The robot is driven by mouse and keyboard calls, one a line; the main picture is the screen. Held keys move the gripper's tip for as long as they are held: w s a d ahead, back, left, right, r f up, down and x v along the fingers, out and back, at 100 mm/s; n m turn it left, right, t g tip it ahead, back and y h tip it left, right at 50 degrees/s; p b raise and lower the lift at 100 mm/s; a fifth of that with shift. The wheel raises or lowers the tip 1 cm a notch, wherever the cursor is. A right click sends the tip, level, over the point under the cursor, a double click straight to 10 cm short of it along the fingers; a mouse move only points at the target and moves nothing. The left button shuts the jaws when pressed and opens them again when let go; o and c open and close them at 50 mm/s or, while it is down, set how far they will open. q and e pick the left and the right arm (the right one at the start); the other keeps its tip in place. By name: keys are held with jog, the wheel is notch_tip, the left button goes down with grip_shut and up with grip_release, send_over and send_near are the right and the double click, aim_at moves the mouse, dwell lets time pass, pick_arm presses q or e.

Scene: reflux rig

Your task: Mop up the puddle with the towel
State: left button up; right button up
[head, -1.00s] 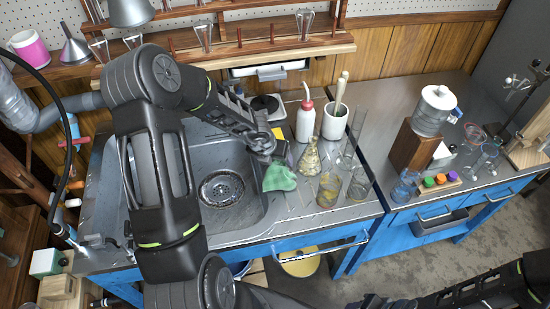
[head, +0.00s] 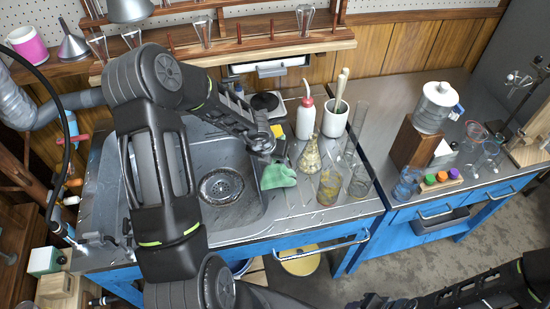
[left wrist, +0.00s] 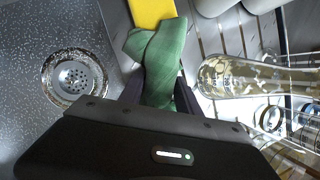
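The green towel (head: 277,176) is bunched on the steel drainboard just right of the sink. My left gripper (head: 264,150) is above its left end. In the left wrist view the towel (left wrist: 165,60) runs between the two dark fingers (left wrist: 158,92), which are closed against it. Its far end touches or overlaps a yellow object (left wrist: 152,12). I cannot make out a clear edge of the puddle on the shiny ribbed drainboard (head: 290,212). My right arm enters at the lower right; its end is dark and cut off by the bottom edge, so its finger state cannot be told.
A conical flask (head: 310,155), a beaker (head: 329,188) and other glassware stand close right of the towel. A red-capped wash bottle (head: 305,120) and a white pot (head: 335,120) stand behind. The sink with its drain (head: 221,187) lies left. The front drainboard strip is clear.

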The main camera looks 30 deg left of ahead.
pick_arm(q)
grip_shut()
dwell(0.4)
